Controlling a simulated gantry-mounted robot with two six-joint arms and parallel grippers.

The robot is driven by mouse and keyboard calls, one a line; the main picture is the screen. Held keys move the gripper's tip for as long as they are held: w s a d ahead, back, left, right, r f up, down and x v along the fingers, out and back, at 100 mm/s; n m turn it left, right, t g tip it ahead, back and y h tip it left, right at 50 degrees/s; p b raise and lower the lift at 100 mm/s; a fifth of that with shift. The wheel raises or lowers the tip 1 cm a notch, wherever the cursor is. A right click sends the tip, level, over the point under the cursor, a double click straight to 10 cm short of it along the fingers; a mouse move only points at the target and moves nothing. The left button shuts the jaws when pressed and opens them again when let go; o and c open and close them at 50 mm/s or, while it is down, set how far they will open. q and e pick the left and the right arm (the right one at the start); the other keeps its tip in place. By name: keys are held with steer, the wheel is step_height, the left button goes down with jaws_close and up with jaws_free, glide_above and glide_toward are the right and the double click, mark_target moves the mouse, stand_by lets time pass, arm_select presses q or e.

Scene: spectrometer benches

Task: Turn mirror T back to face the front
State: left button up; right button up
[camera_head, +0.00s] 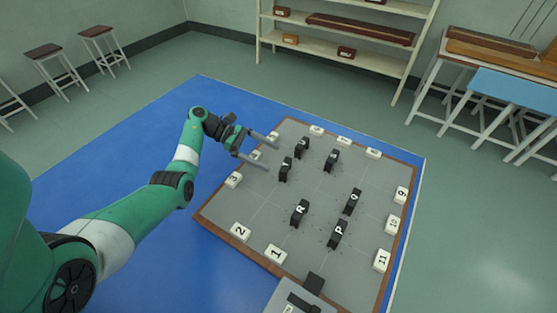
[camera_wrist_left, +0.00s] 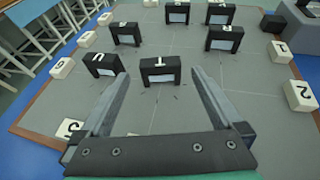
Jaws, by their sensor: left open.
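Mirror T (camera_head: 285,169) is a small upright black block with a white letter on top, near the left edge of the grey board (camera_head: 262,215). In the left wrist view mirror T (camera_wrist_left: 160,64) stands ahead, centred between the fingers, with a pale pane towards the camera. My left gripper (camera_head: 272,153) is open and empty at the board's left edge, its fingers pointing at the board. In the left wrist view the fingertips (camera_wrist_left: 160,74) appear on either side of T; contact cannot be seen. My right gripper is not in view.
Mirror U (camera_head: 302,146) stands close to T, with mirror S (camera_head: 331,160) behind. Mirrors R (camera_head: 299,212), Q (camera_head: 352,201) and P (camera_head: 338,233) stand farther right and nearer the front. White numbered blocks, such as block 1 (camera_head: 275,253), line the board's edges. A grey device (camera_head: 285,298) sits at the front.

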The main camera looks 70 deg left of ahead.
arm_select(q)
steer(key=v, duration=0.6)
steer(key=shift+s+a, duration=0.1)
